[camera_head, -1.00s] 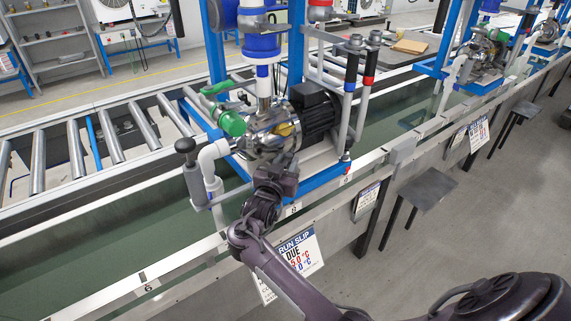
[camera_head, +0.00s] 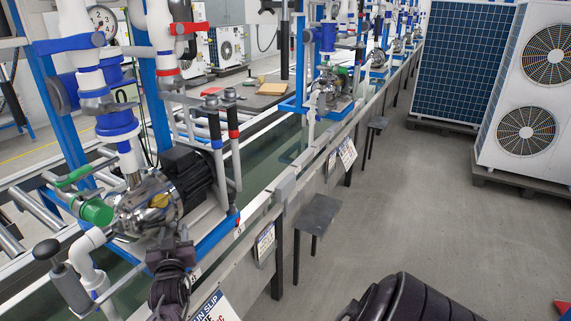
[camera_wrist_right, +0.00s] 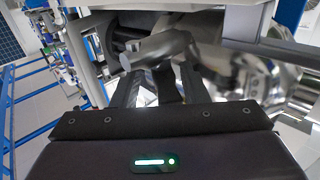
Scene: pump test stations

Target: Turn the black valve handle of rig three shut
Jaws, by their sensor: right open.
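The nearest pump rig has a silver pump (camera_head: 150,205) with a black motor (camera_head: 188,172). Two upright black grips (camera_head: 215,128) stand on pipes at its right, one with a blue band and one with a red band. A black knob (camera_head: 47,250) tops a grey cylinder at its lower left. I cannot tell which is the valve handle, nor read the rig's number. My right gripper (camera_head: 168,248) is at the pump's front, low. In the right wrist view its two dark fingers (camera_wrist_right: 165,85) are apart, close to a rounded silver part (camera_wrist_right: 160,45). My left gripper is not in view.
A green valve (camera_head: 97,211) with a green lever sits left of the pump. A blue frame (camera_head: 215,238) and bench rail (camera_head: 265,215) edge the rig. A small dark shelf (camera_head: 317,215) juts from the bench. The floor (camera_head: 400,200) to the right is largely open.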

